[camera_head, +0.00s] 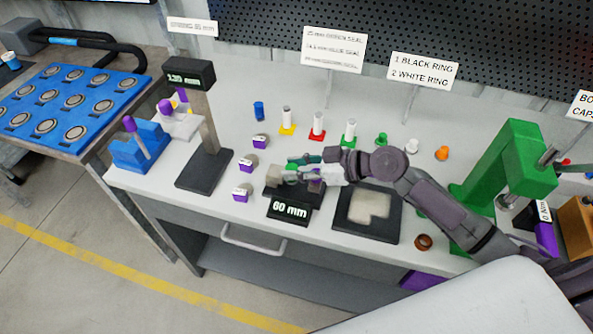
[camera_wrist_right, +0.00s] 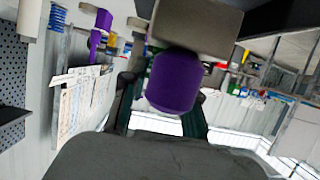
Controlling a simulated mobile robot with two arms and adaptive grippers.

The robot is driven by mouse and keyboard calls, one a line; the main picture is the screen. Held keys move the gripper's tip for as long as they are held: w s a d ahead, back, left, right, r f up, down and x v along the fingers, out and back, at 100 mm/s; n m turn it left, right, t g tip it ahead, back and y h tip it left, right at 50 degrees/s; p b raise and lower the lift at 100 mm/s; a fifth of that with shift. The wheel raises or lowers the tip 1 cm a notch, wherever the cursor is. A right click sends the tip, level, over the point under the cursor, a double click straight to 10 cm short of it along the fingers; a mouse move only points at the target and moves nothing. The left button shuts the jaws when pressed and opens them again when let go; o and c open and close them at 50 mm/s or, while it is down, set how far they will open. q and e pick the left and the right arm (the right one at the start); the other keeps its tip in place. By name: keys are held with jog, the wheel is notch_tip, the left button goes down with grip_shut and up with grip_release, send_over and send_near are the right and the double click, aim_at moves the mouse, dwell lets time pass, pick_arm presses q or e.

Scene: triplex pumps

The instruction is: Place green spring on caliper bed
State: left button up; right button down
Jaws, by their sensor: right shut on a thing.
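The caliper (camera_head: 289,209), with a black display reading 60 mm, lies at the front middle of the bench. Its bed (camera_head: 272,177) is partly hidden by my right gripper (camera_head: 302,172). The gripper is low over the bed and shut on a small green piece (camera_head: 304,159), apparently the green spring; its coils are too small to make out. The wrist view shows a purple cylinder (camera_wrist_right: 175,82) and a beige block (camera_wrist_right: 197,25) ahead of the fingers. I cannot tell whether the spring touches the bed. My left gripper is not in view.
A stand reading 120 mm (camera_head: 190,75) is at left. Small purple-and-white blocks (camera_head: 241,194) lie left of the caliper. Colored seals stand behind. A green press (camera_head: 515,160) is at right.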

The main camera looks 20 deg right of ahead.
notch_tip(320, 180, down, 2)
jog(key=shift+f, duration=0.1)
jog(key=shift+f, duration=0.1)
jog(key=c, duration=0.9)
grip_release()
jog(key=shift+o, duration=0.2)
